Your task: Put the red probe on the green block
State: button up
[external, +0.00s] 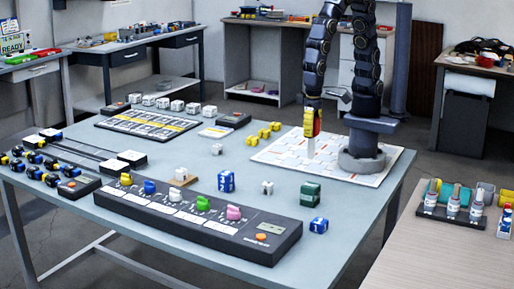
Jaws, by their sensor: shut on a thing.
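My gripper (313,103) points down over the white patterned mat at the back right of the table. It is shut on the red probe (317,123), which shows red beside a yellow part, with a pale tip pointing down near the mat. Whether the tip touches the mat I cannot tell. The green block (311,195) is a dark green cube with white marks. It stands on the table nearer the camera, in front of the mat and below my gripper in the picture. Its top looks clear.
A blue block (226,182) and a small white piece (267,188) stand left of the green block; another blue block (319,225) stands just in front. A dark panel with coloured knobs (195,218) lies at the front. Yellow pieces (264,133) lie left of the mat (270,154).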

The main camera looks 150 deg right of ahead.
aim_at(312, 157)
jog(key=shift+a+f, duration=0.15)
jog(key=shift+f, duration=3.75)
jog(key=o, duration=1)
jog(key=shift+f, duration=0.1)
